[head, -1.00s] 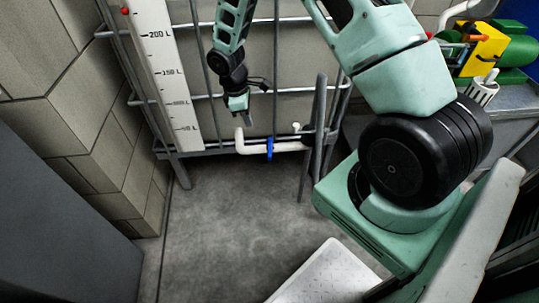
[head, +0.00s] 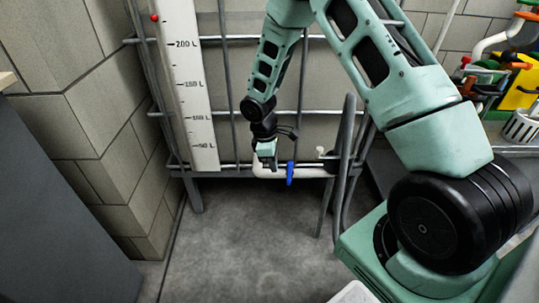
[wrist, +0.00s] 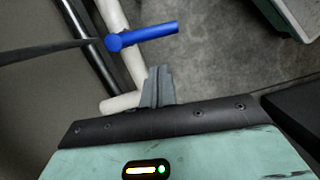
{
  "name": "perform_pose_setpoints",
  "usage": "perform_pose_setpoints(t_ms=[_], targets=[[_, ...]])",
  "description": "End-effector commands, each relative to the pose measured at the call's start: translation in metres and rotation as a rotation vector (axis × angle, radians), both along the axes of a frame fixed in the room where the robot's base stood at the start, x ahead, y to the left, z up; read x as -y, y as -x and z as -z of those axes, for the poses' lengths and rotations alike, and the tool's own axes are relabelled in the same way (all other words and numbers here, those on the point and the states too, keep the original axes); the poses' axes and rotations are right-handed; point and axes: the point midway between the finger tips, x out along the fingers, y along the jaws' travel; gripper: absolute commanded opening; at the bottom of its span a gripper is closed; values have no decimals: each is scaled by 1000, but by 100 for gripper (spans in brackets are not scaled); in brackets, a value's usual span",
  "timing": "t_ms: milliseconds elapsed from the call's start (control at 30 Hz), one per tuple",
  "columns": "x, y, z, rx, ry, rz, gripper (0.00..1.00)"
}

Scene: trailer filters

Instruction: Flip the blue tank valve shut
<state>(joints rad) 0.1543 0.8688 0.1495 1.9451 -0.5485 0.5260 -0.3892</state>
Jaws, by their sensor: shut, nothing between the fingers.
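The blue tank valve (head: 290,173) sits on a white pipe (head: 313,172) low at the front of the tank frame. Its handle hangs down across the pipe. In the wrist view the blue handle (wrist: 148,36) sticks out to the right from its round hub, across the white pipe (wrist: 117,28). My gripper (head: 268,164) is at the pipe's left end, just left of the valve. In the wrist view my gripper (wrist: 158,74) has its fingers together and empty, a short way below the handle in the picture and apart from it. The fingers hide part of the pipe.
A white level scale (head: 186,85) stands left of the gripper. Grey metal bars (head: 232,90) frame the tank, with a slanted post (head: 345,150) right of the valve. The concrete floor (head: 255,235) below is clear. A block wall (head: 95,120) is at left.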

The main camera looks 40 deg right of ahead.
Motion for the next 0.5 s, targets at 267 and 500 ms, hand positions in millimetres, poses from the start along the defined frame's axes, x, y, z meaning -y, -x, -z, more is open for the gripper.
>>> perform_pose_setpoints(t_ms=[267, 500], targets=[[21, 18, 16, 0, 3, 4, 0], [23, 19, 16, 1, 2, 3, 0]])
